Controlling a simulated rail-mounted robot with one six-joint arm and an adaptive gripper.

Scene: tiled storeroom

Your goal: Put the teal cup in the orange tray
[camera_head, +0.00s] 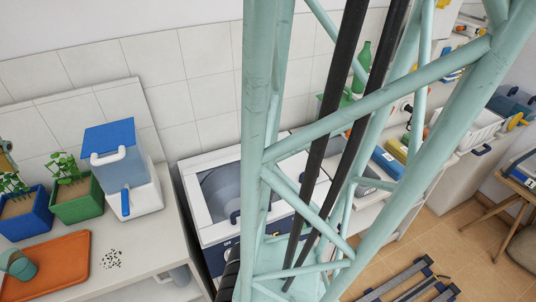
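The teal cup (17,263) is at the lower left, tilted or on its side, within the outline of the orange tray (66,262). I cannot tell for sure whether it rests on the tray's floor or its rim. The tray lies flat on a pale counter, and its left end is cut off by the picture edge. My gripper is not in view, and no fingers show on the cup.
Behind the tray stand a green planter (77,205), a blue planter (27,219) and a blue-lidded container (124,172). Dark crumbs (112,259) lie right of the tray. My mint lattice column hides much of the middle. A black rack (405,283) lies on the floor.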

